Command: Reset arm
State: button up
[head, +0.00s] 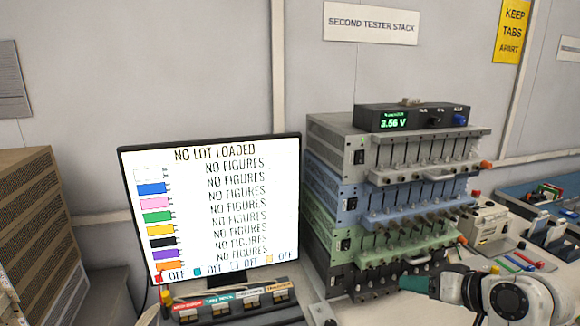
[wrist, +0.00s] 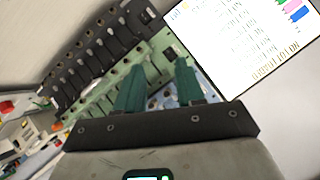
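My gripper (head: 412,284) is low at the right in the head view, in front of the black lowest unit of the tester stack (head: 398,160). In the wrist view its two green fingers (wrist: 159,85) stand apart with nothing between them. The stack has white, blue, green and black units, seen tilted in the wrist view. My white and dark arm joint shows at the lower right of the head view.
A monitor (head: 215,210) reading "NO LOT LOADED" stands left of the stack. A row of labelled switches (head: 235,303) sits below it. A small white device (head: 487,220) and a blue tray (head: 545,195) are at the right. A brown perforated cabinet (head: 40,220) is at the left.

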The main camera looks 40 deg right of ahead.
jog(key=s+a+f+n+g, duration=0.1)
jog(key=s+a+f+g, duration=0.1)
jog(key=a+f, duration=0.4)
jog(key=s+a+f+n+g+y, duration=0.1)
jog(key=s+a+f+n+g, duration=0.1)
jog(key=a+f, duration=0.5)
jog(key=s+a+f+n+g, duration=0.1)
jog(key=s+a+f+g, duration=0.3)
jog(key=a+f, duration=0.3)
jog(key=shift+s+f+n, duration=0.3)
jog(key=shift+s+f, duration=0.05)
jog(key=shift+s, duration=0.35)
jog(key=s+a+f+n+g+h+b, duration=0.1)
jog(key=s+a+f+n+g+b, duration=0.1)
jog(key=s+f+b, duration=0.4)
notch_tip(320, 180, down, 3)
jog(key=shift+s+a+f+g, duration=0.15)
jog(key=shift+s+g, duration=0.15)
jog(key=shift+s, duration=0.35)
